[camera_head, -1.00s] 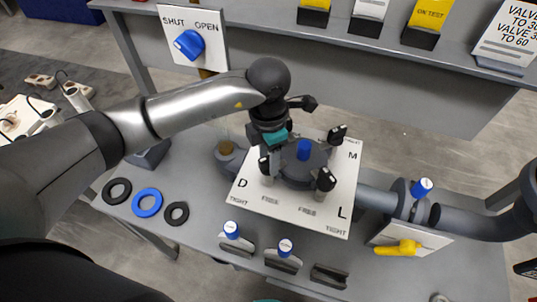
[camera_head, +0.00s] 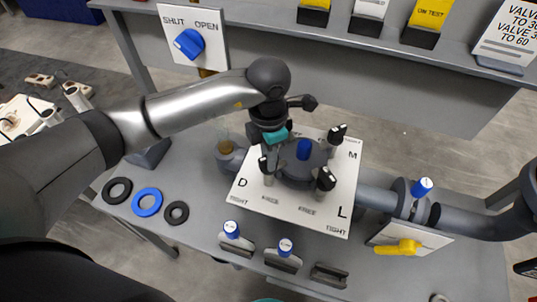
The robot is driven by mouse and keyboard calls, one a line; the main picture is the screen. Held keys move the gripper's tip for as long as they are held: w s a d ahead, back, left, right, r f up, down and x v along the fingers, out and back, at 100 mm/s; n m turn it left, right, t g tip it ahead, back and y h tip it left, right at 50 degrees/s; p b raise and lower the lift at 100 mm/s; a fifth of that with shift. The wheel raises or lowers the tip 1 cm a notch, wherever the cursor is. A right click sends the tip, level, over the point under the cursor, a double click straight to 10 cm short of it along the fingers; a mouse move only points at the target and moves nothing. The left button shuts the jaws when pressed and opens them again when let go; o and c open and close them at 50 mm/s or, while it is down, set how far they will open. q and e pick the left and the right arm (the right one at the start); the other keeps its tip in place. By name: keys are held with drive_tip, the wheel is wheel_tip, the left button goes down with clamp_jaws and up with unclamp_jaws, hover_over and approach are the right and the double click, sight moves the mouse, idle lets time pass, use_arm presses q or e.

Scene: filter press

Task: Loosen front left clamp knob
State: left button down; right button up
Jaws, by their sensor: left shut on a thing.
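The filter housing with a dark round lid (camera_head: 302,168) and a blue centre cap (camera_head: 304,149) stands on a white plate (camera_head: 285,207) lettered D, L and M. My left gripper (camera_head: 268,158) points down at the lid's left side, by the front left clamp knob near letter D. It is shut on that knob, which the gripper mostly hides.
Black and blue rings (camera_head: 147,202) lie on the bench at left. Small blue-capped parts (camera_head: 285,247) stand along the front. A blue SHUT/OPEN handle (camera_head: 189,43) is behind.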

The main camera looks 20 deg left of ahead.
use_arm(q)
drive_tip(key=shift+n, duration=0.3)
drive_tip(key=n, duration=0.4)
drive_tip(key=shift+b, duration=0.4)
drive_tip(key=n, duration=0.4)
drive_tip(key=shift+r+n, duration=0.1)
drive_tip(key=shift+n, duration=0.3)
drive_tip(key=n, duration=0.4)
drive_tip(key=shift+n, duration=0.3)
drive_tip(key=shift+n+p, duration=0.45)
drive_tip(key=shift+n, duration=1.45)
drive_tip(key=c, duration=0.8)
unclamp_jaws()
drive_tip(key=shift+o, duration=0.2)
